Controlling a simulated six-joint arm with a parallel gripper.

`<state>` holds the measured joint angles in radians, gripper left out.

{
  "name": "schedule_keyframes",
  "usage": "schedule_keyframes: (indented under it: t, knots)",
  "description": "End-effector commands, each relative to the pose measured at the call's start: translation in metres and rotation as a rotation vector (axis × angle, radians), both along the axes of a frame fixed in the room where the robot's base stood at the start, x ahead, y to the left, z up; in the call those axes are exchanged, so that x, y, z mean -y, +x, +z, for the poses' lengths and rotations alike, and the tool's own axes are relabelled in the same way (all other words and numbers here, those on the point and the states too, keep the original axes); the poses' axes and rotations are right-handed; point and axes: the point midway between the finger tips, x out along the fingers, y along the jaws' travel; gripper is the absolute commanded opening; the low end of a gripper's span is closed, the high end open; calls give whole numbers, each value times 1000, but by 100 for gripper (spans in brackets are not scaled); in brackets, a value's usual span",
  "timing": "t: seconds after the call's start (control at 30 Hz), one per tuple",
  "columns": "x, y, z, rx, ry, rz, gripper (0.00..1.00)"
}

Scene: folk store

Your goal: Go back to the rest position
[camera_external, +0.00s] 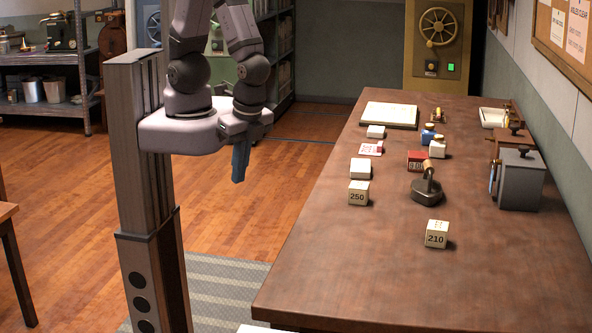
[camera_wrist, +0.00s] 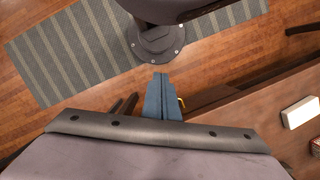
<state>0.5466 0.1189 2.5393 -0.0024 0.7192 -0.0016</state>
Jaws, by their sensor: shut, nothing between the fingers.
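My gripper (camera_external: 239,164) hangs pointing down beside my column, off the left side of the wooden table (camera_external: 330,270). Its blue-grey fingers are together with nothing between them. In the wrist view, the shut fingers (camera_wrist: 161,98) show at the middle, above the floor and the striped mat. My arm is folded up close to its base, and its upper part runs out of the top of the external view.
On the table stand a white block marked 250 (camera_external: 358,193), another marked 210 (camera_external: 437,234), a dark padlock-shaped weight (camera_external: 427,188), and a grey box (camera_external: 520,180). The striped mat (camera_external: 222,285) lies on the floor. The table's front middle is clear.

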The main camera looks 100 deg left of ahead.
Motion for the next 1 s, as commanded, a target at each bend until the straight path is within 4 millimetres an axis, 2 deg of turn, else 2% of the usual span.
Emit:
schedule_keyframes:
  t: [0.03, 0.2, 0.3, 0.43, 0.6, 1.0]
  knots:
    - [-11, 12, 9, 39, -24, 90, 0]
    - [-46, 46, 33, 153, -65, 308, 0]
    - [-65, 57, 43, 201, -72, 407, 0]
    - [-84, 63, 49, 230, -71, 493, 0]
    - [-95, 64, 48, 231, -65, 540, 0]
    - [-95, 64, 48, 231, -64, 542, 0]
